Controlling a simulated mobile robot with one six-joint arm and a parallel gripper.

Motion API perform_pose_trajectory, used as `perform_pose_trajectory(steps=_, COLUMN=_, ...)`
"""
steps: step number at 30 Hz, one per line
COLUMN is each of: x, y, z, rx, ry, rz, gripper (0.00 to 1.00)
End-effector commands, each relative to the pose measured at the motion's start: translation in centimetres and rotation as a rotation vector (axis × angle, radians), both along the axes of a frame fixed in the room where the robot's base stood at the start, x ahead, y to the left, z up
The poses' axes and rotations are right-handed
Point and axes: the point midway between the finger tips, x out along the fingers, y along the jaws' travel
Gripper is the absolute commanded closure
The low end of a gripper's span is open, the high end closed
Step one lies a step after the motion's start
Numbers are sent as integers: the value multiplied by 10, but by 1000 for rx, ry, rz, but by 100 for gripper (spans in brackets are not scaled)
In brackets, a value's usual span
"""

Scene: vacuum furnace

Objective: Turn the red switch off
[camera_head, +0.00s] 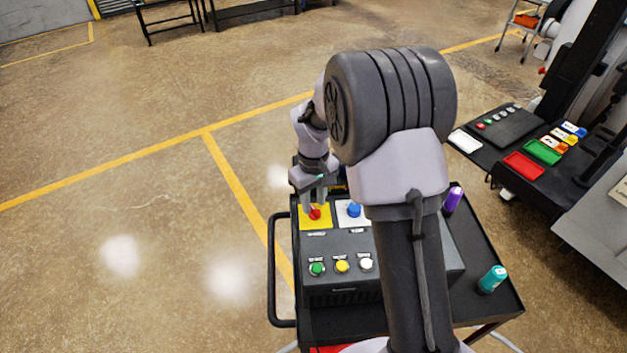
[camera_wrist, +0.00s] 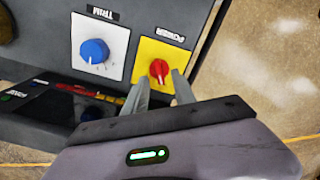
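The red switch (camera_head: 315,214) is a small rotary knob on a yellow plate (camera_head: 304,224) at the upper left of a dark control box on a cart. In the wrist view the red switch (camera_wrist: 159,70) sits on the yellow plate (camera_wrist: 150,48), under an upside-down POWER label. My gripper (camera_head: 315,204) is right at the knob, pointing at it from above. In the wrist view my gripper's two fingers (camera_wrist: 163,85) are apart, with tips close to the knob's near side. Whether they touch it cannot be told.
A blue TRIM knob (camera_head: 354,209) on a white plate is beside the switch. Green (camera_head: 317,268), yellow (camera_head: 342,265) and white (camera_head: 366,263) buttons sit on the box's front. Purple (camera_head: 453,199) and teal (camera_head: 492,279) bottles stand on the cart's right. Open floor lies to the left.

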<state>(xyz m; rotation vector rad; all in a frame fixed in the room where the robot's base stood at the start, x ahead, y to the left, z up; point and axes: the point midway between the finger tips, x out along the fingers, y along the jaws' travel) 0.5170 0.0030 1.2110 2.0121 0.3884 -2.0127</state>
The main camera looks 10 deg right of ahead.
Motion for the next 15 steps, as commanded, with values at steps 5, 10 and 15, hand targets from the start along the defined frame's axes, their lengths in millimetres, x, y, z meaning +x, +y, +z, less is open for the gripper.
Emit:
perform_pose_trajectory(steps=5, x=1, y=0, z=46, rx=0, ry=-6, rz=0, gripper=68)
perform_pose_trajectory(steps=10, x=1, y=0, z=97, rx=0, ry=-5, rz=1, gripper=68)
perform_pose_trajectory(steps=15, x=1, y=0, z=137, rx=1, ry=-4, rz=1, gripper=68)
